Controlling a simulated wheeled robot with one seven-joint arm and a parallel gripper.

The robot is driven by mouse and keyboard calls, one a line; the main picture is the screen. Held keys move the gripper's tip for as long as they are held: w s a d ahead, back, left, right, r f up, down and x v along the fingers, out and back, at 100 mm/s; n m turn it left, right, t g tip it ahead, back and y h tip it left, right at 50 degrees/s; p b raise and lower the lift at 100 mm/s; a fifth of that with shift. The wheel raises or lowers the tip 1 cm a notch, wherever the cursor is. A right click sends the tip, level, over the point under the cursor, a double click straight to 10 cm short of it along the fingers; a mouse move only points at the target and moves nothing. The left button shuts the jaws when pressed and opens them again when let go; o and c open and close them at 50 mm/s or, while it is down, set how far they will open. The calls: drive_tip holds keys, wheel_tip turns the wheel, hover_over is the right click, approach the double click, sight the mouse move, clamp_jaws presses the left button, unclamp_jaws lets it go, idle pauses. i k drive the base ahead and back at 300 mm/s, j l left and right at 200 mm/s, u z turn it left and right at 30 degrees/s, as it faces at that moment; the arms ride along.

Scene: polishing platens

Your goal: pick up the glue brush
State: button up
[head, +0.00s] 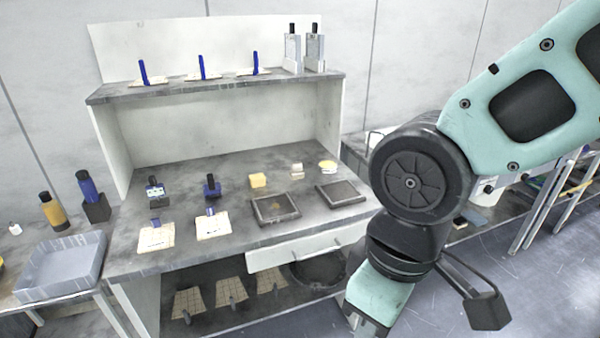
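I cannot tell for certain which item is the glue brush. On the upper shelf, upright blue handles (201,68) stand on pale square pads. My arm comes in from the right and bends down in front of the bench's right end. My gripper's fingers are outside the frame, below its bottom edge.
The grey bench (185,262) also holds two dark framed plates (275,208), a yellow block (257,180) and small pale pieces. A white drawer (305,248) sits under the bench front.

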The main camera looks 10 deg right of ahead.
sight(296, 171)
drive_tip(key=i+u, duration=0.2)
drive_tip(key=i, duration=0.25)
drive_tip(key=i+l+u, duration=0.2)
drive_tip(key=i, duration=0.25)
drive_tip(key=i+l+u, duration=0.2)
drive_tip(key=i, duration=0.3)
drive_tip(key=i+l+u, duration=0.2)
drive_tip(key=i, duration=0.2)
